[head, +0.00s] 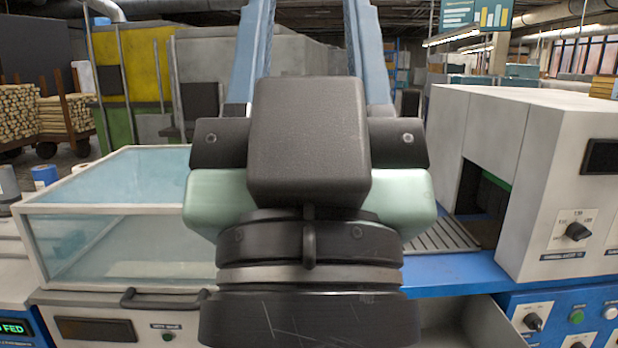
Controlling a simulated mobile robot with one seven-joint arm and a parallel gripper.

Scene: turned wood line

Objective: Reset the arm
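My gripper (311,30) fills the middle of the head view, close to the camera and pointing upward. Its two long blue fingers stand wide apart, one on each side of a black block on the pale green hand. Only background shows in the gap between the fingers. The fingertips run out past the top edge. The gripper hides the middle of the work line behind it.
A clear-lidded case (120,215) with a dark handle stands at left. A white machine (540,180) with an opening and a dial stands at right, beside a grooved grey plate (440,238) on a blue bench (465,272). Stacked wood (68,115) lies far left.

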